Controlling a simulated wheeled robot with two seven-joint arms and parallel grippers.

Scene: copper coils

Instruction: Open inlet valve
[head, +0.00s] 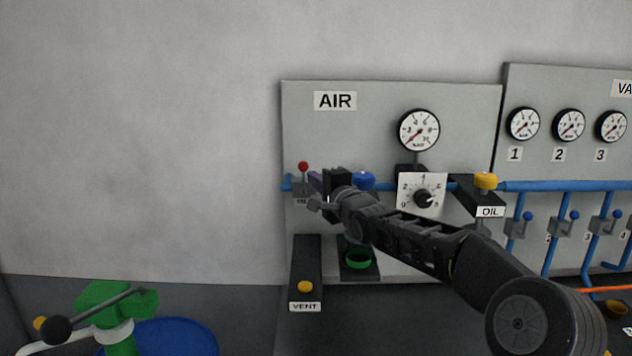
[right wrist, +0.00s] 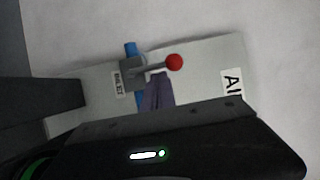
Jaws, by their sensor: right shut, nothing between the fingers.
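The inlet valve is a small grey body (head: 301,187) on the blue pipe at the left edge of the AIR panel (head: 380,100). Its lever stands upright with a red ball knob (head: 303,166) on top. In the right wrist view the knob (right wrist: 174,62), the lever and the inlet label (right wrist: 118,83) show clearly. My right gripper (head: 315,180) is shut and empty, with purple fingers, just right of the valve. In the right wrist view its fingertips (right wrist: 158,80) end close beside the lever; I cannot tell whether they touch. My left gripper is not in view.
A blue knob (head: 363,180), a dial plate (head: 407,184) and a yellow-topped oil unit (head: 486,181) are right of the valve. The wall left of the panel is clear.

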